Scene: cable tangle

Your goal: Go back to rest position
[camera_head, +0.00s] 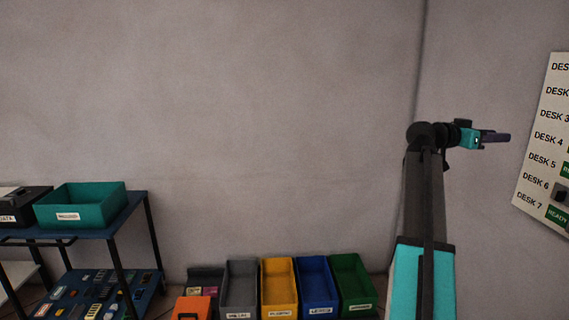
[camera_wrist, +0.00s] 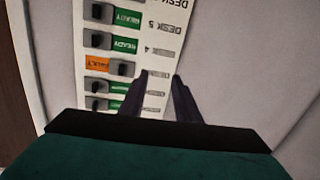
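My gripper (camera_head: 496,137) is at the upper right of the head view, at the end of my raised arm, pointing right toward a white desk panel (camera_head: 541,150). In the wrist view my gripper's two dark fingers (camera_wrist: 160,92) stand apart with a gap between them and nothing held. The panel (camera_wrist: 165,50) shows behind the fingers, with dark switches beside green READY labels and one orange label (camera_wrist: 96,64). I cannot tell from these views how far the fingertips are from the panel.
A row of bins stands low by the wall: grey (camera_head: 239,289), yellow (camera_head: 279,287), blue (camera_head: 317,286) and green (camera_head: 352,285). An orange box (camera_head: 192,308) is beside them. A blue shelf cart (camera_head: 110,228) at left holds a teal bin (camera_head: 82,207). The wall between is bare.

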